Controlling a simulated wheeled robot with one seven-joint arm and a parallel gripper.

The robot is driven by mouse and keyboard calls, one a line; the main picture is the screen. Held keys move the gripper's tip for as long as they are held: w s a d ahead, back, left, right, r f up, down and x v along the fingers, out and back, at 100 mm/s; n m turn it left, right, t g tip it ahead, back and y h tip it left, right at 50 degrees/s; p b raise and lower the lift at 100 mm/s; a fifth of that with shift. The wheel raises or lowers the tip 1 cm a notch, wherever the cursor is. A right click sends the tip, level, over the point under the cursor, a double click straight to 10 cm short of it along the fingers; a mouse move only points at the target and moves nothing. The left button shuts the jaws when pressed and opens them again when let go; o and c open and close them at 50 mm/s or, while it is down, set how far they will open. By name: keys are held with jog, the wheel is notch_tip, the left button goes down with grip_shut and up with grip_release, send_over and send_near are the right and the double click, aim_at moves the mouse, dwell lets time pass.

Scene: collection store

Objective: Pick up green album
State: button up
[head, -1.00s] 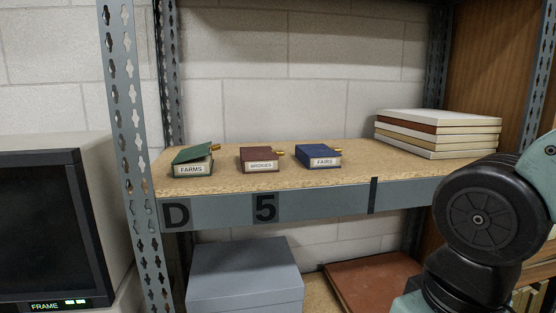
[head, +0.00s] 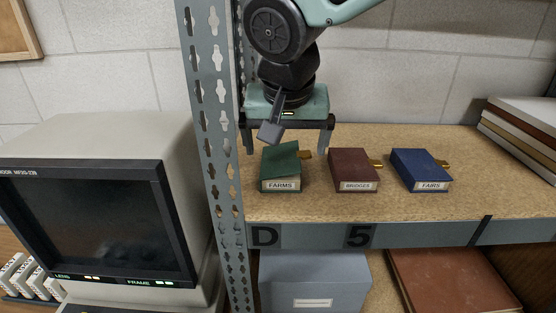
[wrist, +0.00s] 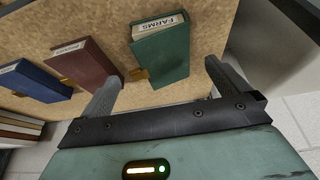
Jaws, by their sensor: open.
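The green album (head: 281,167), labelled FARMS, lies at the left end of the shelf board; its cover looks slightly raised and a brass clasp sticks out on its right. My gripper (head: 287,150) is open and empty, above and just behind the album, its two fingers pointing down. In the wrist view the green album (wrist: 161,52) lies ahead of the open gripper (wrist: 160,82), roughly between the lines of the two fingers, with no contact visible.
A maroon BRIDGES album (head: 352,170) and a blue FAIRS album (head: 420,170) lie to the right. A metal upright (head: 212,120) stands close on the left, beside a monitor (head: 100,215). Stacked flat volumes (head: 520,135) lie far right. Bare board lies in front.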

aim_at(286, 159)
jog(key=shift+p+x, duration=1.6)
jog(key=shift+x, duration=1.35)
jog(key=shift+w+d, duration=0.1)
jog(key=shift+w, duration=0.05)
jog(key=shift+c, duration=0.3)
jog(key=c, duration=0.9)
